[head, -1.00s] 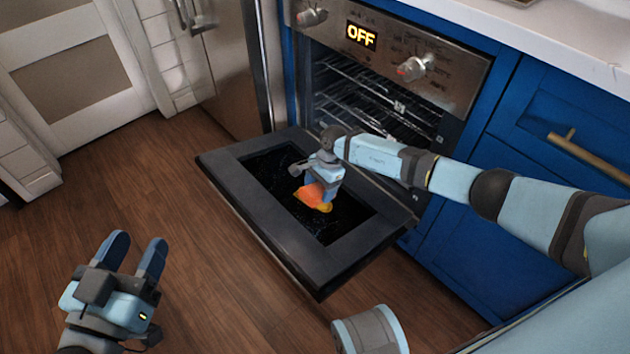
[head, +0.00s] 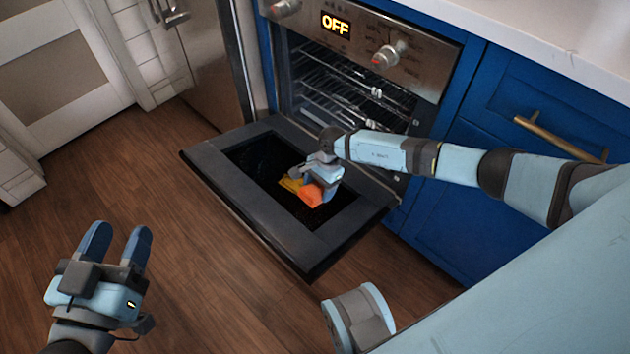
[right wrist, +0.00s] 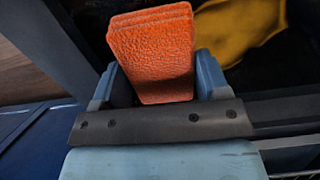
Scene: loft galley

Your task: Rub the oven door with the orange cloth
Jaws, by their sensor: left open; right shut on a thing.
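The oven door (head: 252,212) hangs open and lies nearly flat, with a dark glass panel inside its grey frame. My right gripper (head: 316,180) is over the glass, shut on the orange cloth (head: 311,194). The cloth is a thick, folded, textured pad between the two fingers in the right wrist view (right wrist: 152,50). It is at or just over the glass; I cannot tell if it touches. A yellow patch (head: 289,184) shows on the glass left of the cloth, and also in the right wrist view (right wrist: 240,28). My left gripper (head: 116,236) is open and empty above the floor.
The oven cavity with wire racks (head: 345,88) stands open behind the door; its display (head: 335,25) reads OFF. Blue cabinets (head: 450,215) with a brass handle (head: 560,138) are to the right. The wooden floor (head: 130,170) left of the door is clear.

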